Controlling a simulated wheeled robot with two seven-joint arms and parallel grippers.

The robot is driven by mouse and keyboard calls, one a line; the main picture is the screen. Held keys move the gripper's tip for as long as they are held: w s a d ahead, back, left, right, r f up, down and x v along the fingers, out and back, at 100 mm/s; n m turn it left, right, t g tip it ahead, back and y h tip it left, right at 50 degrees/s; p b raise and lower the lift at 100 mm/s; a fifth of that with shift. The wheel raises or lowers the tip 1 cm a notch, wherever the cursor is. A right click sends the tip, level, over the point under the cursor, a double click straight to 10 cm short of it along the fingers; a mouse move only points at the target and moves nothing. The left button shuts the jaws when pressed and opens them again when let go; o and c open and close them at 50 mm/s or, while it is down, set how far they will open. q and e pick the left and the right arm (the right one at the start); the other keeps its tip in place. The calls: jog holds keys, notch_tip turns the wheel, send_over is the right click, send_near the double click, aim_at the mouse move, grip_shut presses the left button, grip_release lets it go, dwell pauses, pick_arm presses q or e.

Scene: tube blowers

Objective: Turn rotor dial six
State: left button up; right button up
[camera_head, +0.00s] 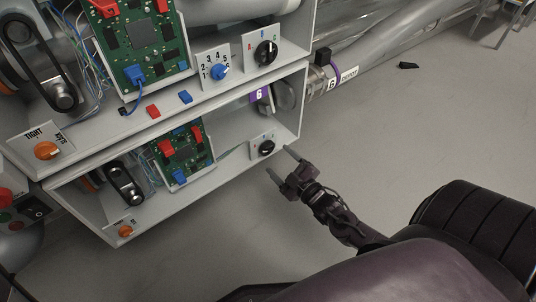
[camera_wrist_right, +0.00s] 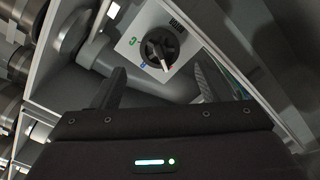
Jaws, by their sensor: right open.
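The rotor dial (camera_head: 266,147) is a round black knob on a small white plate, at the right end of the lower shelf box. A purple label with a 6 (camera_head: 259,95) is above it in the same box. My right gripper (camera_head: 278,163) is open and empty, its fingers pointing at the dial from the right. In the right wrist view the dial (camera_wrist_right: 159,48), with a white pointer mark, is ahead of and between the open fingers (camera_wrist_right: 160,78), apart from them. A green C shows on its plate. My left gripper is not in view.
The upper shelf holds another black dial (camera_head: 266,52), a blue numbered knob (camera_head: 220,72) and a circuit board (camera_head: 143,45). A lower circuit board (camera_head: 184,152) and orange knob (camera_head: 125,231) stand left of the dial. The floor (camera_head: 390,125) right of the boxes is mostly clear.

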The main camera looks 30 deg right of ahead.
aim_at(269, 150)
jog(key=w+b, duration=0.1)
jog(key=w, duration=0.1)
jog(key=w+b, duration=0.1)
jog(key=w, duration=0.1)
jog(key=shift+w+a+f, duration=0.15)
jog(key=shift+a+f, duration=0.05)
jog(key=shift+w+r+b, duration=0.15)
jog(key=shift+w+b, duration=0.2)
jog(key=shift+w, duration=0.35)
